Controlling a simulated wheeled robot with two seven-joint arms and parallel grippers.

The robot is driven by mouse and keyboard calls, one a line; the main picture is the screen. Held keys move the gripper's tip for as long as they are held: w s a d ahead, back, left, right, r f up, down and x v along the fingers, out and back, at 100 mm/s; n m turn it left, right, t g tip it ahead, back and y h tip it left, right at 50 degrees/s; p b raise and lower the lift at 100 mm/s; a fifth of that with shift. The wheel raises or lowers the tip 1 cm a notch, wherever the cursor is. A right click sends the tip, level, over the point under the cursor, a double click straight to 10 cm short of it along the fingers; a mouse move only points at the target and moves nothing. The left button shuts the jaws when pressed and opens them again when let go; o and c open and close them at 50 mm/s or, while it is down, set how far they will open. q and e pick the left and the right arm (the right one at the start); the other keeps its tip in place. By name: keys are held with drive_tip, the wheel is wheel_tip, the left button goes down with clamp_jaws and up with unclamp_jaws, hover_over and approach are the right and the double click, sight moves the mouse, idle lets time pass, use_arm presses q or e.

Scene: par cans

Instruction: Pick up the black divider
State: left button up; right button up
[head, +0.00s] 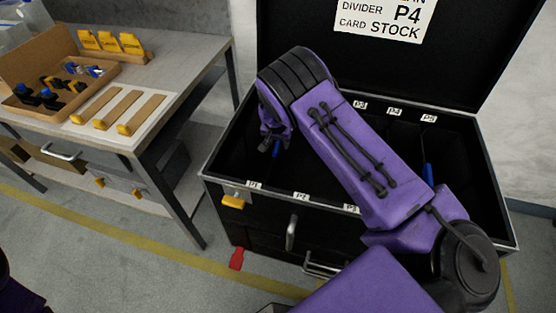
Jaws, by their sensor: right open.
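A large black case (215,178) with a metal-edged rim stands open, its inside very dark. I cannot make out the black divider against the dark interior. My right arm reaches across the case from the lower right. My right gripper (269,146) points down inside the left part of the case, behind the P1 and P2 labels. It is open, and its fingers are small and partly in shadow. My left gripper is not in view.
The raised lid carries a white sign (385,17) reading DIVIDER, P4, CARD STOCK. A blue-handled item (428,174) stands in the case's right part. A workbench (185,62) with a cardboard tray (60,47) is at left. A red tag (237,259) lies on the floor.

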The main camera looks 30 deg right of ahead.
drive_tip(key=x, duration=0.5)
drive_tip(key=shift+w+a+f, duration=0.1)
drive_tip(key=shift+a, duration=0.05)
clamp_jaws()
